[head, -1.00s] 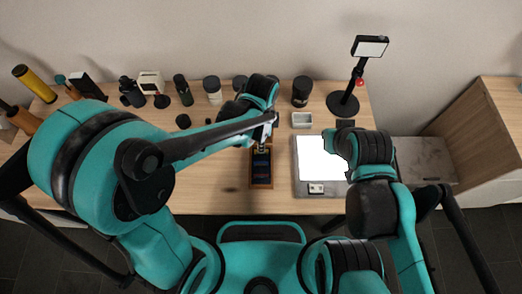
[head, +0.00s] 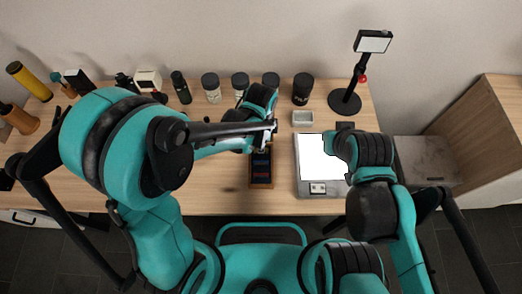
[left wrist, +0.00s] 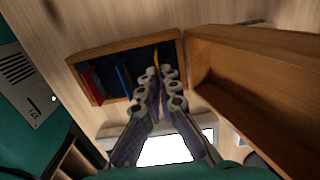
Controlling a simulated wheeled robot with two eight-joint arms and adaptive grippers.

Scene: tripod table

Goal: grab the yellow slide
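The yellow slide (left wrist: 157,57) stands in the right end of the open wooden slide box (left wrist: 88,55) in the left wrist view, partly hidden by my fingertips. My left gripper (left wrist: 160,76) has its two fingertips close together with a narrow gap, at the near end of the yellow slide. Whether they touch it cannot be told. Red slides (left wrist: 94,84) and blue slides (left wrist: 123,78) sit further left in the box. In the head view my left gripper (head: 271,129) is over the far end of the box (head: 261,184). My right arm hangs over the light panel; its fingers cannot be made out.
The open lid (left wrist: 250,85) lies to the right of the box in the left wrist view. The lit white panel (head: 313,165) is right of the box. Dark jars (head: 302,89), a small grey tray (head: 303,118) and a lamp stand (head: 345,102) line the back.

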